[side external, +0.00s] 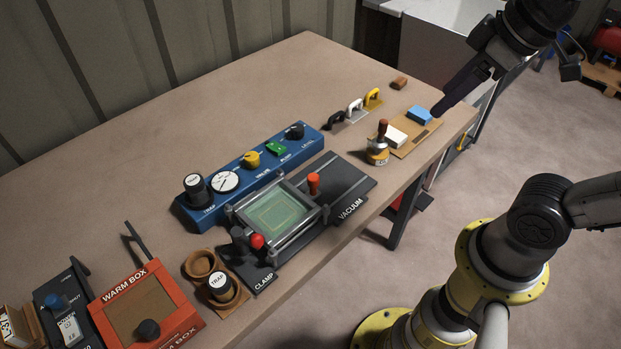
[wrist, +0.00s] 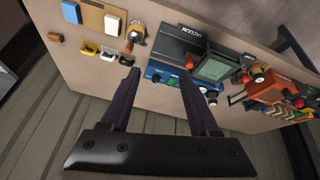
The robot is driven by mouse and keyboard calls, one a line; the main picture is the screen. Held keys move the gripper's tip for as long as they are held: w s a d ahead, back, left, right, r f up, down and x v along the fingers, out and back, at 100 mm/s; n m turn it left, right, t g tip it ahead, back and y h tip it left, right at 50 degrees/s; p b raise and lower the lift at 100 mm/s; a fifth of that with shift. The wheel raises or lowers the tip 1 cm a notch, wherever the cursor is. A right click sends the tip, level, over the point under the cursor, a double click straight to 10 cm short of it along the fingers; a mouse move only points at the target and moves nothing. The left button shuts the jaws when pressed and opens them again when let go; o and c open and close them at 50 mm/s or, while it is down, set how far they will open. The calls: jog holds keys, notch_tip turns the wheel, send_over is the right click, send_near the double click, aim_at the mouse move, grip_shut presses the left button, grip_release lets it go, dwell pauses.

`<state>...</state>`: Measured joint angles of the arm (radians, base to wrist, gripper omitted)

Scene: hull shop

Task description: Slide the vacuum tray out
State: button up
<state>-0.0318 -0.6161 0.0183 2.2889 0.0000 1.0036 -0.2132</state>
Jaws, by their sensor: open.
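The vacuum tray (side external: 279,213) is a grey frame with a pale green window, lying on a dark base (side external: 345,183) marked VACUUM and CLAMP. An orange upright knob (side external: 313,183) stands at its right side and a red ball knob (side external: 257,241) at its front left. In the wrist view the tray (wrist: 213,68) shows right of centre, partly behind a finger. My gripper (side external: 437,112) is over the table's right end, well away from the tray. In the wrist view my gripper (wrist: 160,72) has its fingers apart with nothing held between them.
A blue panel (side external: 231,185) with gauge and knobs lies behind the tray. A brown-handled tool (side external: 380,147) and a board with blue and white blocks (side external: 427,134) lie to the right. Coloured handles (side external: 355,107) stand behind. A trap jar (side external: 221,287) and orange warm box (side external: 177,287) are left.

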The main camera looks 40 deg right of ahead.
jog(key=w+a+r+n+g, duration=0.1)
jog(key=w+a+n, duration=0.1)
jog(key=w, duration=0.3)
jog(key=n+g, duration=0.4)
send_over(313, 177)
notch_tip(313, 177, down, 9)
notch_tip(313, 177, down, 13)
jog(key=shift+f, duration=0.15)
grip_shut()
dwell(0.6)
